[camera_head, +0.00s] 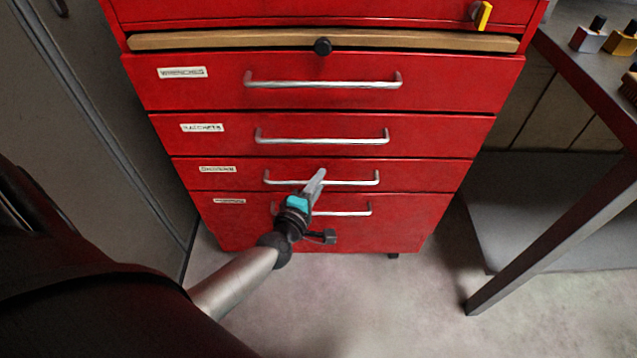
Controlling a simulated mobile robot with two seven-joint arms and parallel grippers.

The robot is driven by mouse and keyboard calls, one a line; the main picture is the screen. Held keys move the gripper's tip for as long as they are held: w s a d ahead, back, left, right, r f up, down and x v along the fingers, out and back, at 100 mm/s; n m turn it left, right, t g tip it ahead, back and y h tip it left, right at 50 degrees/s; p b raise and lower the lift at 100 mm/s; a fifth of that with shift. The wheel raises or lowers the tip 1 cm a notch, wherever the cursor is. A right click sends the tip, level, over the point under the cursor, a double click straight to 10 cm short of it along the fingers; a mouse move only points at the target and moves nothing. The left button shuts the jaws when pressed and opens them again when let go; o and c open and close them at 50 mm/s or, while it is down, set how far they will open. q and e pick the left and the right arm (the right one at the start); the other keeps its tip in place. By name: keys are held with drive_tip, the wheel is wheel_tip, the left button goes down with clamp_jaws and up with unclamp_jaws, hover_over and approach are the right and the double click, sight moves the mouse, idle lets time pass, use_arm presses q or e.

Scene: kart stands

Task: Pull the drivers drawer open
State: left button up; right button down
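The red tool cabinet (140,84) stands ahead with several labelled drawers. The third labelled drawer (420,173) has a small label (218,169) that seems to read drivers, though it is blurred. It looks flush with the drawers around it. Its silver bar handle (352,183) runs across its front. My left gripper (317,178) reaches up from below, with its fingertips at the middle of this handle, overlapping the bar. The fingers show as one narrow shape, so I cannot tell whether they are closed on the bar. My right gripper is not in view.
Above are the wrenches drawer (450,85) and ratchets drawer (440,132); another drawer (415,225) lies below, partly behind my wrist. A metal table (575,235) stands right. The floor ahead is clear.

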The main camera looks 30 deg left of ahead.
use_arm(q)
clamp_jaws()
idle(1.4)
